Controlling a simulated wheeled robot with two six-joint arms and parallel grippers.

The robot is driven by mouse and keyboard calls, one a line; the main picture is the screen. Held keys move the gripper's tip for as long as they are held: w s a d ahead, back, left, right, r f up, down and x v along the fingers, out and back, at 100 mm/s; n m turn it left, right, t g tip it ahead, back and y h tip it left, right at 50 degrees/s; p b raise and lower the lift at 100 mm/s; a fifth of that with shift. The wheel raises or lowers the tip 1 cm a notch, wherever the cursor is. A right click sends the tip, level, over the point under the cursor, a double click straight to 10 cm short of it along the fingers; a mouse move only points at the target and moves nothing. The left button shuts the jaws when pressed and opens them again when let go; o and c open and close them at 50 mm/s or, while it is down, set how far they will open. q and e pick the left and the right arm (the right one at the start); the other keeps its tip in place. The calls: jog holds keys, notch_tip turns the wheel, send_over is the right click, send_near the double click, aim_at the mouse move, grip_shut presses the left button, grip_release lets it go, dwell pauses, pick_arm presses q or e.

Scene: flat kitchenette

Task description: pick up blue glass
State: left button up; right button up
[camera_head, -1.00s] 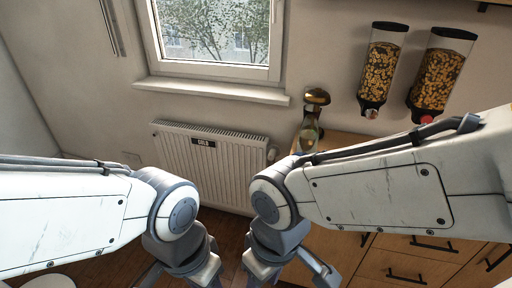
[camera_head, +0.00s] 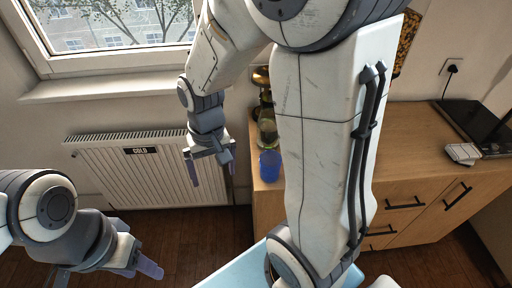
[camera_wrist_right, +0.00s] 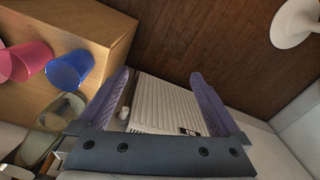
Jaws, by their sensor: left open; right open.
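The blue glass (camera_head: 269,165) stands on the left end of the wooden counter (camera_head: 425,150) in the head view, just left of my right arm. In the right wrist view the blue glass (camera_wrist_right: 69,70) is near the counter edge at the left, outside the jaws. My right gripper (camera_head: 212,178) is open and empty, pointing down, left of the glass and apart from it. Its two fingers also show in the wrist view (camera_wrist_right: 160,80) with the radiator beyond them. My left gripper (camera_head: 138,264) is open at the lower left, far from the glass.
Pink glasses (camera_wrist_right: 32,58) and a greenish see-through vessel (camera_wrist_right: 62,112) stand close to the blue glass. A radiator (camera_head: 125,165) is on the wall at the left. A dark hob (camera_head: 480,122) lies on the counter's right part. Open floor lies left of the counter.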

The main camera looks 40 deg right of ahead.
jog(key=w+d+f+m+p, duration=0.1)
jog(key=w+d+m+p, duration=0.3)
jog(key=d, duration=0.6)
jog(key=m+b, duration=0.1)
jog(key=m, duration=0.3)
send_over(270, 165)
jog(key=s+a, duration=0.2)
notch_tip(270, 165, down, 2)
jog(key=shift+m, duration=0.3)
jog(key=f, duration=0.4)
jog(key=shift+s+d+f, duration=0.2)
jog(key=shift+d+f, duration=0.1)
jog(key=shift+d, duration=0.05)
jog(key=f, duration=0.1)
jog(key=f+p, duration=0.1)
jog(key=f, duration=0.3)
jog(key=shift+w+a, duration=0.1)
jog(key=shift+a, duration=0.15)
jog(key=shift+f+p, duration=0.3)
jog(key=shift+f, duration=0.35)
jog(key=c, duration=1.4)
pick_arm(q)
notch_tip(270, 165, up, 6)
jog(key=shift+s+f, duration=0.15)
jog(key=shift+f, duration=0.05)
pick_arm(e)
jog(key=shift+r, duration=0.15)
